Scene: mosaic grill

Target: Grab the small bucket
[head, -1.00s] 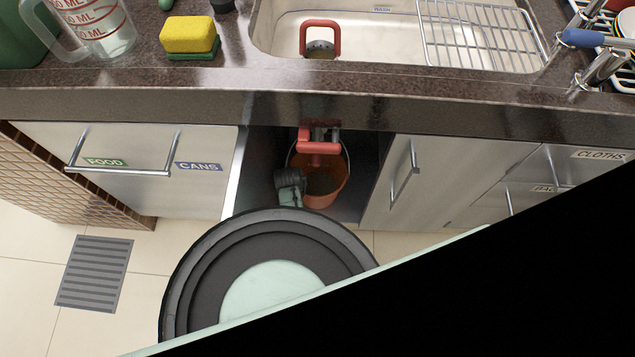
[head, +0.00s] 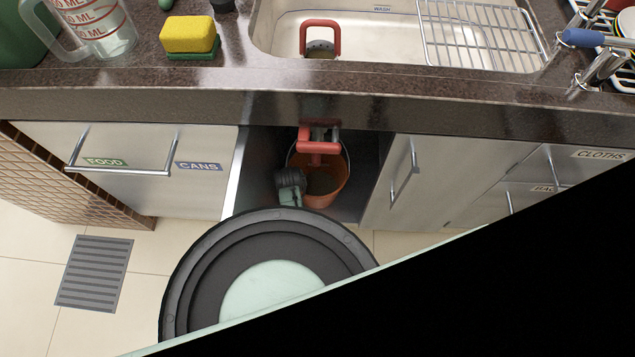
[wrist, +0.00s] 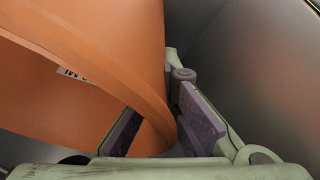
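The small orange bucket (head: 328,186) stands in the open cabinet bay under the sink, in the head view. A thin handle shows at its rim, and a red fitting hides part of its top. My gripper (head: 290,186) is at its left side. In the wrist view the bucket (wrist: 90,50) fills the left and upper middle. My gripper (wrist: 160,110) has its purple-padded fingers apart, with the bucket's rim between them. The left fingertip is hidden behind the bucket. A narrow gap shows between the rim and the right finger, so I see no firm grip.
The red fitting (head: 318,147) hangs above the bucket. The open door (head: 234,180) stands left of the bay, and a cabinet front (head: 405,180) bounds it on the right. The counter edge (head: 200,105) overhangs it. The floor (head: 140,270) at left is clear around a grate (head: 95,272).

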